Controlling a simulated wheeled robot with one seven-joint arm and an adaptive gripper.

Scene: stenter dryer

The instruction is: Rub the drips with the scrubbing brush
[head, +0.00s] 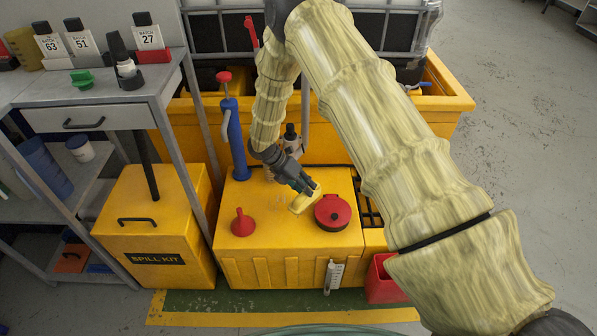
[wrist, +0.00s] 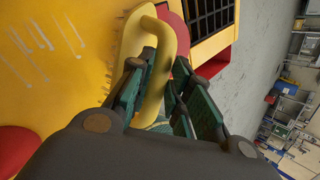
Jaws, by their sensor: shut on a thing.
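My gripper (head: 301,186) is shut on the scrubbing brush (head: 303,201), a yellow brush with a looped handle. It holds the brush over the top of the yellow box (head: 285,230), just left of a round red lid. In the wrist view the brush handle (wrist: 163,60) sits between the green finger pads (wrist: 157,95), with bristles along its left side. The drips (wrist: 40,42) are pale streaks on the yellow surface, left of the brush and apart from it in the picture. I cannot tell whether the bristles touch the surface.
The red lid (head: 332,212) is close to the brush's right. A red funnel (head: 243,222) stands at the box's left front. A blue hand pump (head: 234,135) and a dark-topped bottle (head: 291,138) stand behind. A yellow spill kit box (head: 155,225) and grey bench (head: 100,105) are left.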

